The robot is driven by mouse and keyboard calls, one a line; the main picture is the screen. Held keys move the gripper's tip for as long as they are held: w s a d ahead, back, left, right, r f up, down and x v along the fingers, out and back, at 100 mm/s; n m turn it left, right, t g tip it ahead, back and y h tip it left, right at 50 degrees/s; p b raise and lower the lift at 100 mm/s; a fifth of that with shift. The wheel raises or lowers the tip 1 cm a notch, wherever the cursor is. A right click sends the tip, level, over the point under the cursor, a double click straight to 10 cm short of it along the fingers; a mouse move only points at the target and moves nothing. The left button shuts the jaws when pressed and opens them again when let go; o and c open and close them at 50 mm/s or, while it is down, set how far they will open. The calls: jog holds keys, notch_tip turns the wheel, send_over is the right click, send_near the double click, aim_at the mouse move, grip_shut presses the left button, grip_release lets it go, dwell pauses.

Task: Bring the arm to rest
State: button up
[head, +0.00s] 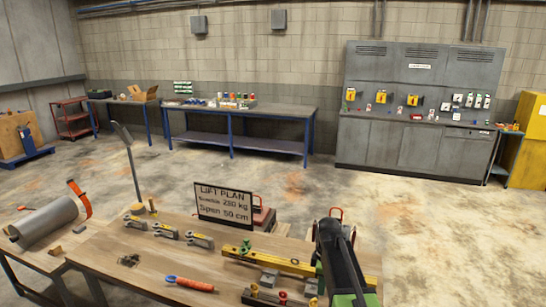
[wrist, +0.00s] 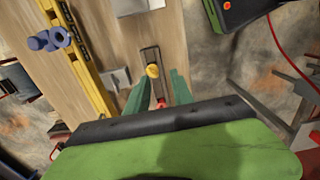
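My gripper (wrist: 158,92) shows in the wrist view as two green fingers standing apart. They are open, with nothing visibly clamped between them. Beyond and between them is a narrow dark rail (wrist: 150,55) with a yellow knob (wrist: 153,71) and a small red part; whether the fingers touch it I cannot tell. In the head view my dark and green arm (head: 341,265) reaches over the right end of the wooden workbench (head: 130,262). The fingertips are hidden there.
A yellow beam (head: 270,260) lies on the bench near my arm. A lift plan sign (head: 224,204), several metal shackles (head: 165,230) and an orange-handled tool (head: 190,284) are to the left. A grey cylinder (head: 45,222) lies far left. Concrete floor beyond is mostly clear.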

jog(key=s+f+m+b, duration=0.9)
jog(key=s+f+m, duration=0.1)
jog(key=s+m, duration=0.4)
jog(key=shift+s+f+m+b, duration=0.25)
jog(key=shift+f+m+b, duration=0.05)
jog(key=shift+b, duration=0.1)
